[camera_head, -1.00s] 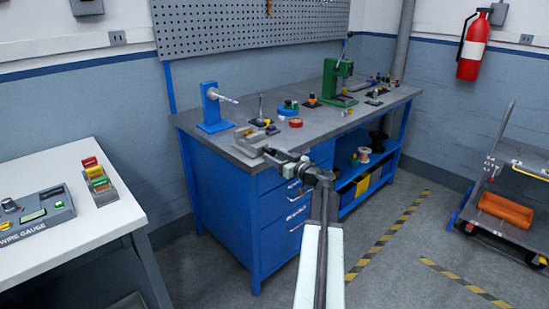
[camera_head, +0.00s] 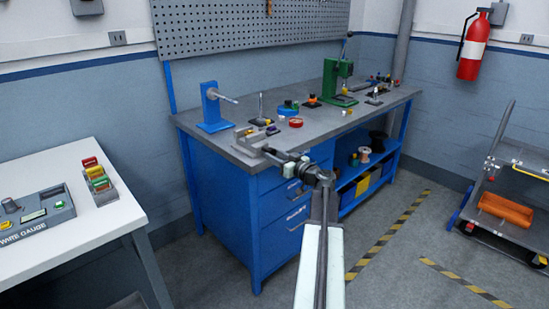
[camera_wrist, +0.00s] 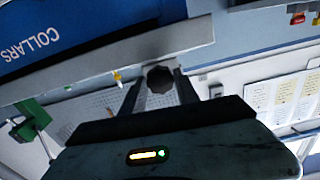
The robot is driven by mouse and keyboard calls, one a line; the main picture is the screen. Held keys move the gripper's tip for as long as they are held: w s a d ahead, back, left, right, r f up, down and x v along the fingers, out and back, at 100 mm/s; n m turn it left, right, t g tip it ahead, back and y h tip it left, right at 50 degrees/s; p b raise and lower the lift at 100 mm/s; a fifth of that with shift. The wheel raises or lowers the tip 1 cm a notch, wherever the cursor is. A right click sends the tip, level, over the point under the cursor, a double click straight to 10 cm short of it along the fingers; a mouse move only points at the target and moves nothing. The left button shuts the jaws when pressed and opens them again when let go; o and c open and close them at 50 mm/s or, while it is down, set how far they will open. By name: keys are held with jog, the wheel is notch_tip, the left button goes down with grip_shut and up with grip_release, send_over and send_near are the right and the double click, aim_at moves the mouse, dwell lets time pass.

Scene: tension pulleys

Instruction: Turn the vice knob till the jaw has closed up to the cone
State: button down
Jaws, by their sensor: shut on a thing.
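The vice (camera_head: 247,136) is a small grey block at the front left corner of the workbench's grey top. Its dark faceted knob (camera_wrist: 160,78) shows in the wrist view between my two fingers. My gripper (camera_head: 268,151) reaches the vice from the front right, over the bench edge. In the wrist view my gripper (camera_wrist: 159,88) is shut on the knob. The cone cannot be made out with certainty. Small yellow pieces (camera_head: 265,122) lie just behind the vice. The gap between jaw and cone is too small to tell.
A blue stand (camera_head: 211,110) with a horizontal rod stands behind the vice. A white table (camera_head: 90,225) is at the left. The floor at the right is partly clear before a cart (camera_head: 505,225).

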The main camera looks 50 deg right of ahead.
jog(key=shift+w+m, duration=0.1)
jog(key=shift+m, duration=0.4)
jog(key=shift+a+r+m, duration=0.1)
jog(key=shift+m, duration=3.7)
jog(key=c, duration=0.9)
grip_release()
